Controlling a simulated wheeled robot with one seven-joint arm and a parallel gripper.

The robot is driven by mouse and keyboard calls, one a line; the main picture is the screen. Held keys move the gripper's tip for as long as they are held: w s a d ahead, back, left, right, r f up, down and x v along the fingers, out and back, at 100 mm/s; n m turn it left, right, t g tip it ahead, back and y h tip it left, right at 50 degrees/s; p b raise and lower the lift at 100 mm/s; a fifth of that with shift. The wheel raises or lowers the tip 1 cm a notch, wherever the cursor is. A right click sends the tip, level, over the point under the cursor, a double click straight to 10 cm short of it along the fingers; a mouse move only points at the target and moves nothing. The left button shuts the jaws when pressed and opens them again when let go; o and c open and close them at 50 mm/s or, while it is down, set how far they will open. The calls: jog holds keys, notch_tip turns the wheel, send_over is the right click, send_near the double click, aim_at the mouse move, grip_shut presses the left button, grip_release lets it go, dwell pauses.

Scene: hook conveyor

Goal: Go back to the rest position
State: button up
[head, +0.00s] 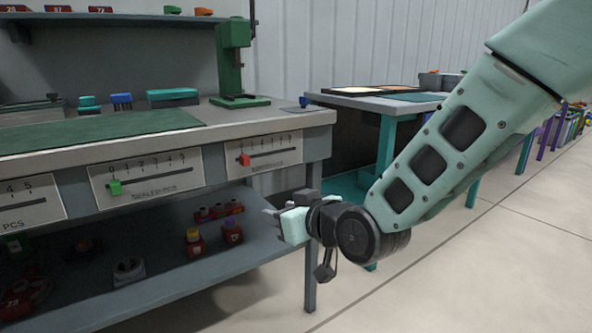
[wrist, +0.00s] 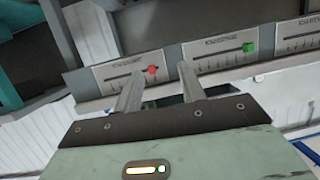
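My gripper (head: 276,220) hangs in the air in front of the workbench, near its right leg and below the slider panels. In the wrist view my gripper (wrist: 158,82) shows two grey fingers spread apart with nothing between them. A red slider (head: 245,160) sits near the low end of the right panel's scale. It also shows beyond the fingers in the wrist view (wrist: 152,70). A green slider (head: 115,187) sits near the low end of the middle panel, and also shows in the wrist view (wrist: 249,47). The gripper is apart from both sliders.
The grey workbench (head: 262,117) has a lower shelf (head: 170,281) with several small red parts. A green press (head: 233,62) stands on top. A second table (head: 380,103) with teal legs stands behind my arm. The floor at the lower right is clear.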

jog(key=s+d+f+g+h, duration=0.2)
jog(key=s+d+g+h, duration=0.15)
jog(key=s+d, duration=0.45)
jog(key=s+d+f+g+h, duration=0.2)
jog(key=s+d+g, duration=0.2)
jog(key=s, duration=0.7)
jog(key=s+d+f+g+h, duration=0.25)
jog(key=s+d+g, duration=0.2)
jog(key=s, duration=0.55)
notch_tip(320, 180, up, 33)
jog(key=p, duration=3.2)
jog(key=shift+d+t, duration=0.35)
jog(key=shift+t, duration=0.05)
jog(key=shift+w, duration=0.1)
jog(key=shift+c, duration=0.4)
